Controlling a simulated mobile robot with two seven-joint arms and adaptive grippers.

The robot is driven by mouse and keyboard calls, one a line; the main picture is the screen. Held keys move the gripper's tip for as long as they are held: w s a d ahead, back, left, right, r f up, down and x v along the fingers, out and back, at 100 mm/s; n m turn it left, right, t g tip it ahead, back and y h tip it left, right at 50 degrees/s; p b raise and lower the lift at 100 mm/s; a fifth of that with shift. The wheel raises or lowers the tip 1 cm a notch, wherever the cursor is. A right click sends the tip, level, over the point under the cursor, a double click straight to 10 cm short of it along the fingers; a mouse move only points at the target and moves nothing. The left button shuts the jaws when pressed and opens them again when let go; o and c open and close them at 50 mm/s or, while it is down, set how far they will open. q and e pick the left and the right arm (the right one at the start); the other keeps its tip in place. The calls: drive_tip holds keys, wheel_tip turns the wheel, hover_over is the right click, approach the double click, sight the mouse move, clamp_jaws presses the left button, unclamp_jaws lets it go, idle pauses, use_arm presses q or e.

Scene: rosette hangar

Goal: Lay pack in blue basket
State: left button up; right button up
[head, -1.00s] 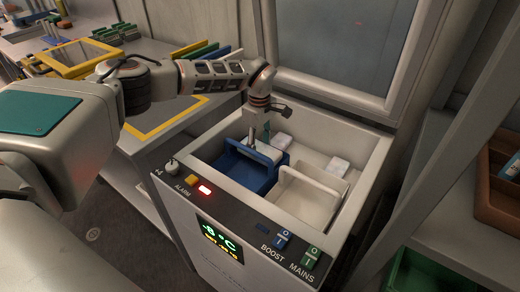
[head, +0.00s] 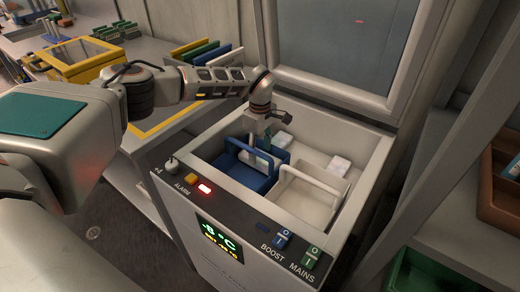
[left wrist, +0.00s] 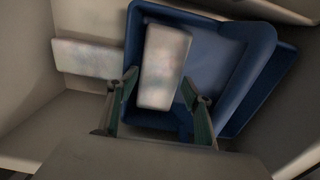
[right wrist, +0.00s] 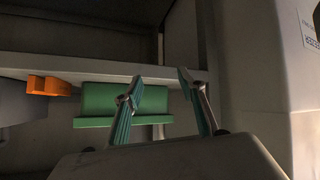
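The blue basket (head: 246,177) stands at the left inside the open freezer, and it fills much of the left wrist view (left wrist: 218,62). A pale pack (left wrist: 165,66) lies in the blue basket, between the parted fingers of my left gripper (left wrist: 160,88), with gaps beside it. My right gripper (right wrist: 160,76) is open and empty, away from the freezer interior.
A white basket (head: 305,200) stands right of the blue one, with a pale pack (head: 338,166) behind it. The freezer rim (head: 372,190) surrounds both, and its raised lid (head: 340,45) stands behind. A green bin (right wrist: 110,100) sits on a shelf near my right gripper.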

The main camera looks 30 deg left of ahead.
use_arm(q)
drive_tip(key=shift+f, duration=0.1)
wheel_tip(320, 180, up, 13)
drive_tip(key=p, duration=0.2)
idle(0.5)
idle(0.4)
